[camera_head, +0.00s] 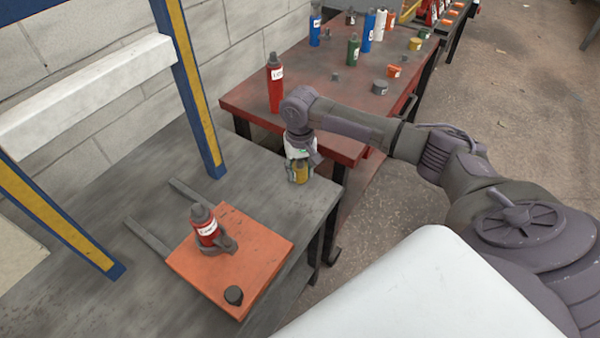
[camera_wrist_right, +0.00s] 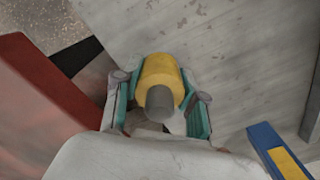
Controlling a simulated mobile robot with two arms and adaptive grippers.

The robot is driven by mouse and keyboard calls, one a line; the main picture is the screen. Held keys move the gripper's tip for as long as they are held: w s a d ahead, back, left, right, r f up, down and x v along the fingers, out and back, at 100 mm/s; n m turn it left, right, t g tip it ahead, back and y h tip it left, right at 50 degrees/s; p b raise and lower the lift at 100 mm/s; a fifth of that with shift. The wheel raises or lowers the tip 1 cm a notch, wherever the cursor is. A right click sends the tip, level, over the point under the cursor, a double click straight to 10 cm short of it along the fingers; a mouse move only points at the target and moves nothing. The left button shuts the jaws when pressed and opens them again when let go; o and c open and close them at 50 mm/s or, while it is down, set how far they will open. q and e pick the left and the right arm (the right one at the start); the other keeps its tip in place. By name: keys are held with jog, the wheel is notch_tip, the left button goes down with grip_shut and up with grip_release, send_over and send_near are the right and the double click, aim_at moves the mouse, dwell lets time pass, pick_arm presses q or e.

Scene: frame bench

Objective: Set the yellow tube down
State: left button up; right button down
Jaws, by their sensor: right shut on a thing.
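The yellow tube (camera_head: 300,172) with a grey cap is held by my right gripper (camera_head: 302,178) over the grey bench's far right corner in the head view. In the right wrist view the tube (camera_wrist_right: 160,75) sits between the two fingers of the right gripper (camera_wrist_right: 162,98), which is shut on it, with its grey cap towards the camera. I cannot tell whether its base touches the bench top (camera_head: 150,235). My left gripper is not in view.
An orange board (camera_head: 262,245) on the grey bench holds a red tube (camera_head: 205,228) in a grey holder and a small dark cap (camera_head: 234,295). A blue and yellow frame post (camera_head: 190,90) stands behind. The red table (camera_head: 330,85) carries another red tube (camera_head: 274,88) and several tubes.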

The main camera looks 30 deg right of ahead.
aim_at(300, 160)
jog(key=shift+f, duration=0.65)
jog(key=c, duration=0.7)
grip_release()
jog(key=shift+f, duration=0.15)
jog(key=shift+o, duration=0.2)
notch_tip(300, 160, up, 12)
jog(key=shift+r+p, duration=0.15)
jog(key=shift+p, duration=0.25)
